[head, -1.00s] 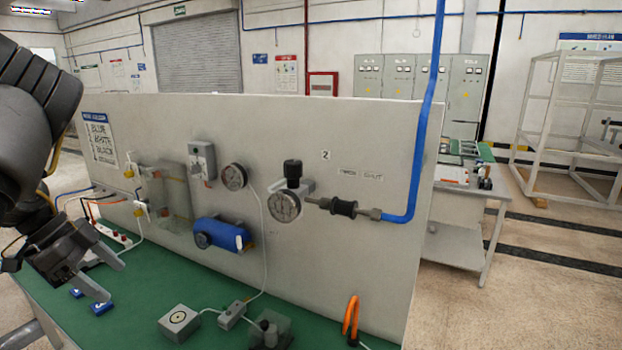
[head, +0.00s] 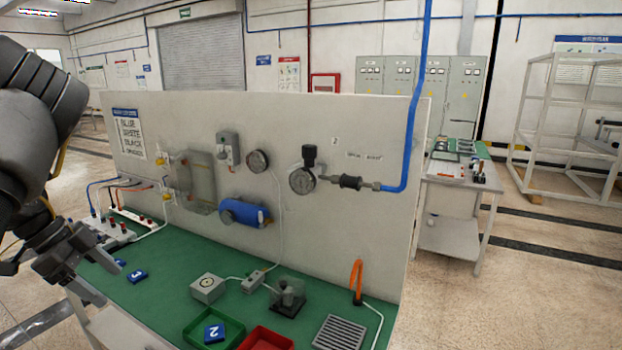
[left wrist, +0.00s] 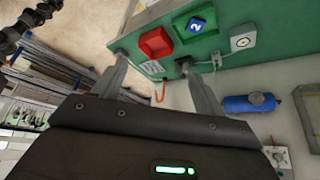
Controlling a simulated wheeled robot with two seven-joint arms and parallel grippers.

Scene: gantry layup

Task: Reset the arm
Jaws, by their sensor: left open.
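My left gripper (head: 88,282) is at the left edge of the head view, in front of the left end of the bench. It is open and empty. In the left wrist view its two fingers (left wrist: 155,75) stand apart, with the bench and panel beyond them and nothing between the tips. My left arm comes down from the upper left. My right gripper is not in view.
A grey panel (head: 330,235) stands on the green bench (head: 180,255) with gauges, a blue cylinder (head: 245,212) and a blue pipe. A green tray (head: 193,330), a red tray (head: 268,338) and numbered blue blocks (head: 137,276) lie on the bench. Open floor is at right.

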